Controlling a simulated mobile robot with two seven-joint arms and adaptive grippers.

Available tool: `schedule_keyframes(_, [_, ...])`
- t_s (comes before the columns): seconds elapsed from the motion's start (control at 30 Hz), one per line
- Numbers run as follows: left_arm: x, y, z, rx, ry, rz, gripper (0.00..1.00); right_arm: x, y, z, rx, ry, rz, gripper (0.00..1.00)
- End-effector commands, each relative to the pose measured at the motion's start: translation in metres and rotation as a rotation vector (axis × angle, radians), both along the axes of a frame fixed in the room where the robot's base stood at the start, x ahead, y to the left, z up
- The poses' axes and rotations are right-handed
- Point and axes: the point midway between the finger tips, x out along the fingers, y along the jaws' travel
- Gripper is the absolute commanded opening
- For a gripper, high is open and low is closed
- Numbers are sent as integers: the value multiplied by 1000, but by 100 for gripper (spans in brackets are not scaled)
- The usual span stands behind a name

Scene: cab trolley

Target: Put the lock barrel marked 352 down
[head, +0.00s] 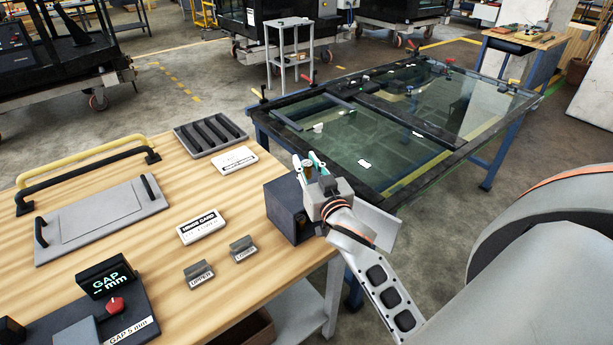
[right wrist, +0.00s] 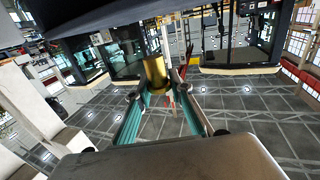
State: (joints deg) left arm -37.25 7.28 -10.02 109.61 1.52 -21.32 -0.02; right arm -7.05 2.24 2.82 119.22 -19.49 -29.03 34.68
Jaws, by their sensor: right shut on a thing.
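The brass lock barrel (head: 308,165) is held at the tips of my right gripper (head: 315,172), above the right edge of the wooden bench. In the right wrist view the barrel (right wrist: 155,75) stands between the two teal-edged fingers of my right gripper (right wrist: 160,94), which is shut on it. Its number 352 cannot be read in either view. A dark box (head: 284,212) stands on the bench edge just left of and below the gripper, partly hidden by it. My left gripper is not in view.
The wooden bench (head: 150,255) bears a grey slotted tray (head: 210,134), white cards, UPPER (head: 199,274) and LOWER (head: 243,249) blocks, a grey panel (head: 100,218), handles (head: 82,180) and a gap gauge (head: 106,278). A framed glass door (head: 400,125) lies on a blue stand behind.

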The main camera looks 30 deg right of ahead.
Motion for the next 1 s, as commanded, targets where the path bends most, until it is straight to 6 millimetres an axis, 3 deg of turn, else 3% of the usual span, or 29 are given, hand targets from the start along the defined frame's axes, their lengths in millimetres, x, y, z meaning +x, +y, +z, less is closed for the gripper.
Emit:
schedule_keyframes(0.3, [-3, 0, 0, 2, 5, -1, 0, 0, 0, -40, 1, 2, 1, 0])
schedule_keyframes(0.73, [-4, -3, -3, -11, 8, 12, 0, 0, 0, -45, 0, 0, 1, 0])
schedule_keyframes(0.77, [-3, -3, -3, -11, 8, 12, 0, 0, 0, -46, 0, 1, 1, 24])
schedule_keyframes(0.8, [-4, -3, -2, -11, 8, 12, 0, 0, 0, -45, -1, 1, 1, 34])
schedule_keyframes(0.83, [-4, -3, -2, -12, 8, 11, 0, 0, 0, -45, -1, 1, 1, 38])
schedule_keyframes(1.0, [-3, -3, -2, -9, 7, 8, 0, 0, 0, -45, -1, 1, 1, 38])
